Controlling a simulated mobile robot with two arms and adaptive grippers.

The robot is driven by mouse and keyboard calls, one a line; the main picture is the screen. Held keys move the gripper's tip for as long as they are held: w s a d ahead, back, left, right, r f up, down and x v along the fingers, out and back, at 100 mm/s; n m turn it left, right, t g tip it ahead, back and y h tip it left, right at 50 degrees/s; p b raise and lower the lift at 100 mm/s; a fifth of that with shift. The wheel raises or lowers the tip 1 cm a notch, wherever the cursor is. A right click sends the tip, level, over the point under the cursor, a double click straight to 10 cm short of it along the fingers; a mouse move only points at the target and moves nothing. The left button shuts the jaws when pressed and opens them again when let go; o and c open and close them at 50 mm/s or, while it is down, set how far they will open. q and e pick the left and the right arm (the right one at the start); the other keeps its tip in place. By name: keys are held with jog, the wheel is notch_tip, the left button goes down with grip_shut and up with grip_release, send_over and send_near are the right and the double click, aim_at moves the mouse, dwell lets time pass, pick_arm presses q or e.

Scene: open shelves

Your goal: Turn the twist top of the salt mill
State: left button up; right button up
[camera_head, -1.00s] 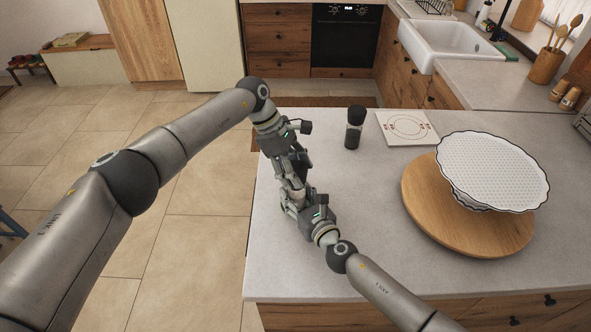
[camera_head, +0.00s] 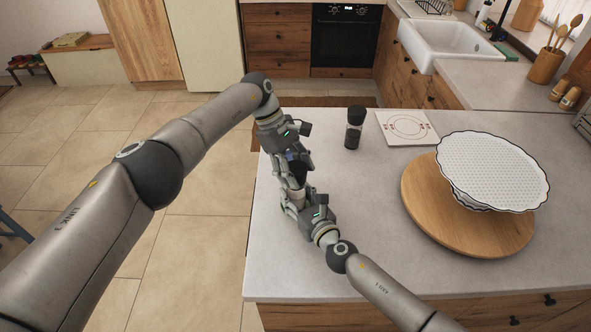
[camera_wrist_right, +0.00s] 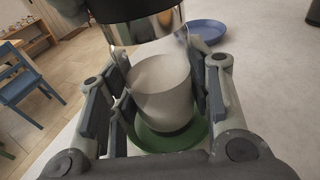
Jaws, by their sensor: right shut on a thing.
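The salt mill stands upright in my right gripper (camera_wrist_right: 158,110), whose fingers are shut around its pale body (camera_wrist_right: 163,88). In the right wrist view a shiny metal collar (camera_wrist_right: 140,30) and the dark twist top show above the body, cut off by the upper edge. In the head view my right gripper (camera_head: 298,203) is low over the counter's left part, and arms and fingers mostly hide the mill. My left gripper (camera_head: 290,168) comes from above, at the mill's dark top. Whether its fingers touch the top or stand apart is unclear.
A second, dark-topped mill (camera_head: 354,128) stands behind on the counter, beside a white printed board (camera_head: 407,127). A round wooden board (camera_head: 425,205) bears a white scalloped dish (camera_head: 492,170) at right. The right wrist view shows a blue plate (camera_wrist_right: 207,31) and a green round thing (camera_wrist_right: 190,138).

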pick_arm(q)
jog(key=o, duration=0.5)
jog(key=v, duration=1.2)
